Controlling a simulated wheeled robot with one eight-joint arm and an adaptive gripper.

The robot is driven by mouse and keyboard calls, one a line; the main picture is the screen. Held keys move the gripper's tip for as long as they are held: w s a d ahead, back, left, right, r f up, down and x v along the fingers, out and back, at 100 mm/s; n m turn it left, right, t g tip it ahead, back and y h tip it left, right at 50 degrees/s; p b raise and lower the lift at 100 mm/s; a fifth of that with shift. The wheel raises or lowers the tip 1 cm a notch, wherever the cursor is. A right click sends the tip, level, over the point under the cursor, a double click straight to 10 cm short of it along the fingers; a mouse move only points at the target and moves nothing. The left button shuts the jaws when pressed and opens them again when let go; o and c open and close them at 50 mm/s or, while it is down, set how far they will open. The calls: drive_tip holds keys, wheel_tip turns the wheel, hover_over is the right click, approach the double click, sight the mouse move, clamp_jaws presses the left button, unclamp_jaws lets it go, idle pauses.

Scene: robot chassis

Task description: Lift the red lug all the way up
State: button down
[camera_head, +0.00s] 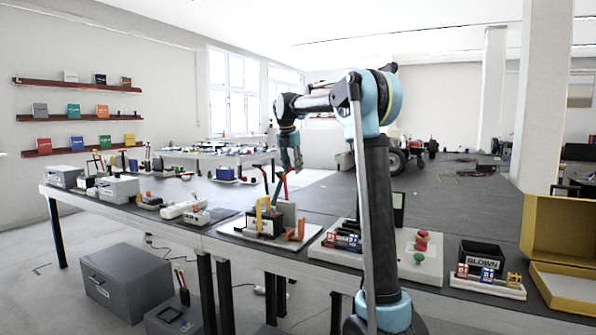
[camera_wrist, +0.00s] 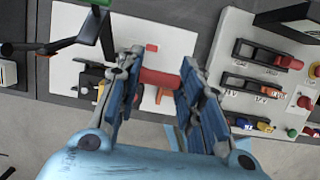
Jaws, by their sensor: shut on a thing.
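My gripper (camera_wrist: 163,72) is shut on the red lug (camera_wrist: 159,78), a red bar that spans between its two fingers in the wrist view. The lug is over a white base plate (camera_wrist: 70,72); how its ends are joined is hidden by the fingers. In the head view my gripper (camera_head: 291,160) points down over the bench, above the board with a black box (camera_head: 263,224). A slim red piece (camera_head: 287,180) shows just below the gripper there. The exact height of the lug is hard to tell.
A yellow handle (camera_head: 262,212), a grey block (camera_head: 286,212) and orange pieces (camera_head: 299,231) stand close below my gripper. To the right is a panel with levers and red buttons (camera_head: 421,240), then a black bin (camera_head: 482,254) and a yellow case (camera_head: 560,235). Other devices fill the bench's left.

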drive_tip(key=shift+w+d, duration=0.1)
drive_tip(key=shift+w, duration=0.25)
drive_tip(key=c, duration=1.1)
unclamp_jaws()
drive_tip(key=shift+w, duration=0.1)
drive_tip(key=shift+s+r, duration=0.2)
drive_tip(key=v, duration=1.1)
drive_tip(key=shift+r, duration=0.2)
